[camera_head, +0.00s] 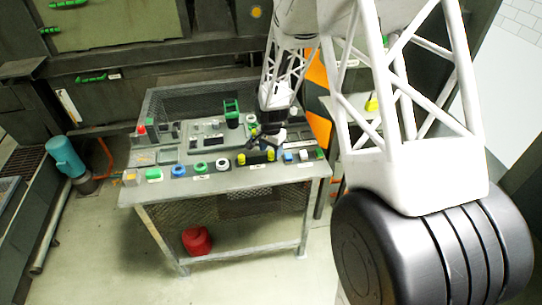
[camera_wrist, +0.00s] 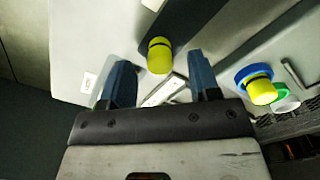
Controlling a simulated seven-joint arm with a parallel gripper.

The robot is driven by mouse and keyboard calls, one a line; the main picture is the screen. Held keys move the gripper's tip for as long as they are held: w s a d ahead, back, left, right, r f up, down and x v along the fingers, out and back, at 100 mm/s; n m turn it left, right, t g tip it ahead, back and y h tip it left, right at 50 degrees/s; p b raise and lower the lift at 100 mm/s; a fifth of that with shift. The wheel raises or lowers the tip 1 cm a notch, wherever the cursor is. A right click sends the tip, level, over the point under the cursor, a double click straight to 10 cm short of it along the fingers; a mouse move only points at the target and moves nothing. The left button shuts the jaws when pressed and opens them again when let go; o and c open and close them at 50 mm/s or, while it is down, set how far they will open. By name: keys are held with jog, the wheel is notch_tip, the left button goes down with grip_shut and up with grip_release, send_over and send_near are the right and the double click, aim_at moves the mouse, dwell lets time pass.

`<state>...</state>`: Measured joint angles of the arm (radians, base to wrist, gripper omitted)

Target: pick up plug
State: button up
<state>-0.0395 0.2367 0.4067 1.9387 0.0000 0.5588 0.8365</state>
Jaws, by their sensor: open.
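A yellow cylindrical plug (camera_wrist: 159,56) with a dark band shows in the wrist view at the end of a dark block (camera_wrist: 186,28). A second yellow piece (camera_wrist: 262,91) with a dark band shows at the right, in front of a blue ring. In the head view, yellow pieces (camera_head: 241,159) (camera_head: 270,155) stand at the ends of a dark block on the table's front part. My gripper (camera_wrist: 163,82) is open and empty. Its blue fingers point toward the first plug, which appears between them and a little beyond the tips. In the head view my gripper (camera_head: 266,139) is just above the table.
The grey table (camera_head: 227,183) holds a front row with a green piece (camera_head: 153,174), a blue ring (camera_head: 178,170), a green ring (camera_head: 200,168) and a white ring (camera_head: 222,165). A green frame-like part (camera_head: 231,113) stands behind. A red container (camera_head: 196,240) sits below.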

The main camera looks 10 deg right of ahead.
jog(key=shift+f, duration=1)
jog(key=c, duration=1)
